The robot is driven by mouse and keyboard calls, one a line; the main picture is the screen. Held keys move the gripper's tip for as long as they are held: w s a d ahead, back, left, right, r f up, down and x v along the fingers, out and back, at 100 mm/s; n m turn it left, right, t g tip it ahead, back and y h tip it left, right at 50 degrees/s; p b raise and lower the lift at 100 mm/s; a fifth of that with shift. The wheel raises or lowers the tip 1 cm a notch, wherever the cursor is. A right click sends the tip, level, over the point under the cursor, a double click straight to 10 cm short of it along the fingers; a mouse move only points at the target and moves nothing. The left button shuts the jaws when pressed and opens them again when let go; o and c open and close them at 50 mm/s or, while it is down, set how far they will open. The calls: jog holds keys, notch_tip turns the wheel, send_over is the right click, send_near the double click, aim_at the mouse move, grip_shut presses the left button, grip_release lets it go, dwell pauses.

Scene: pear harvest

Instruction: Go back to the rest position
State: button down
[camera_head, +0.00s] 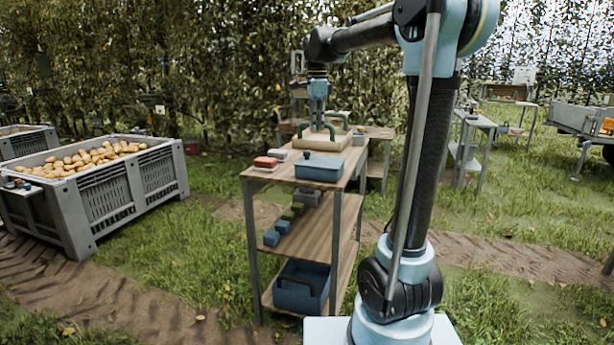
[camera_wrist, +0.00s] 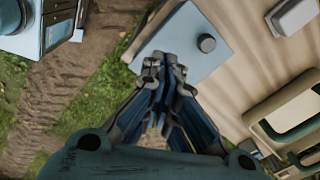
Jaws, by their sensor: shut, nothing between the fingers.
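My gripper (camera_head: 317,122) points down above the wooden shelf table (camera_head: 338,180), over its top board. In the wrist view my gripper's fingertips (camera_wrist: 163,62) are together with nothing between them. A blue box with a dark knob (camera_head: 320,167) stands at the near end of the top board. In the wrist view the blue box (camera_wrist: 185,48) lies behind the fingertips. A beige tray with green handles (camera_head: 320,139) sits farther back on the board, close to my gripper. I cannot tell if the fingers touch it.
Red (camera_head: 265,162) and grey (camera_head: 278,154) small boxes lie on the top board. Lower shelves hold small blocks and a blue toolbox (camera_head: 301,287). A grey crate of pears (camera_head: 127,192) stands at left. Another table (camera_head: 478,125) and a trailer (camera_head: 585,119) stand at right. Grass lies between.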

jog(key=s+d+f+n, duration=0.5)
jog(key=s+f, duration=0.4)
jog(key=s, duration=0.2)
jog(key=s+d+f+n+t, duration=0.1)
jog(key=s+d+f+n, duration=0.4)
jog(key=s+f, duration=0.5)
jog(key=s+d+f+n, duration=0.5)
jog(key=s+f, duration=0.5)
jog(key=s, duration=0.2)
jog(key=shift+s+d+f+n+t, duration=0.15)
jog(key=shift+d+n+t, duration=0.25)
jog(key=shift+n, duration=0.1)
